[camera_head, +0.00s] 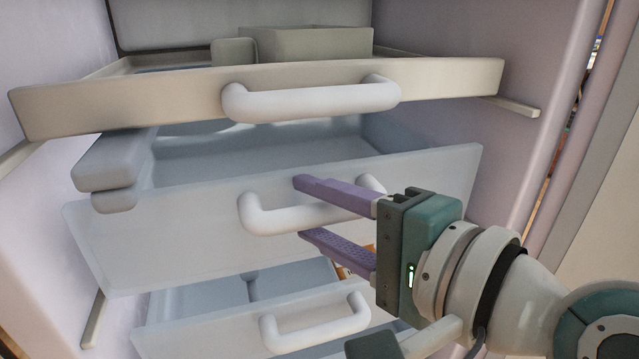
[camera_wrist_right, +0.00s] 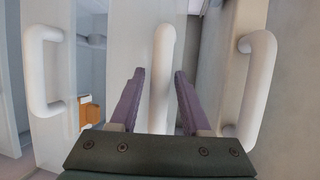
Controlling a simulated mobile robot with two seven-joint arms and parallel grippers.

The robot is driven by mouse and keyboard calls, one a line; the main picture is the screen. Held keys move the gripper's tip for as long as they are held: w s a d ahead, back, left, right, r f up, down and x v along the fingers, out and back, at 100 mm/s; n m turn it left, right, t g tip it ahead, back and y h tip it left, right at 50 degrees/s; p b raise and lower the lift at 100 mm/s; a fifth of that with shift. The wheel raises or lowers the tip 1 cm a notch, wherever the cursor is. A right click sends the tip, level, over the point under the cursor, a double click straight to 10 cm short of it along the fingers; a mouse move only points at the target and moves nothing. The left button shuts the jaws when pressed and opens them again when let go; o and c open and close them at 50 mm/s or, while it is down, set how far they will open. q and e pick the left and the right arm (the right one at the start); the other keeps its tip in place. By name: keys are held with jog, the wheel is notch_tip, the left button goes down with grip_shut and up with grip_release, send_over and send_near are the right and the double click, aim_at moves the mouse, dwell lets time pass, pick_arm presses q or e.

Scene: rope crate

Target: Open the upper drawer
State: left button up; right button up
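The upper drawer (camera_head: 450,79) has a beige front and a white bar handle (camera_head: 310,101). It stands out from the cabinet, with its inside and a side rail showing. The middle drawer (camera_head: 150,235) below it has a pale translucent front and also stands partly out. My right gripper (camera_head: 304,210) is open, with one purple finger above and one below the middle drawer's white handle (camera_head: 262,217). In the right wrist view this handle (camera_wrist_right: 162,75) runs between the two spread fingers, with gaps beside it. My left gripper is not in view.
A lower translucent drawer (camera_head: 190,335) with a white handle (camera_head: 315,328) also stands out below. A grey-beige bin (camera_head: 315,43) sits in the upper drawer. An orange thing (camera_wrist_right: 89,113) shows by the lower drawer. The cabinet's side wall (camera_head: 545,90) rises at the right.

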grip_shut()
dwell(1.1)
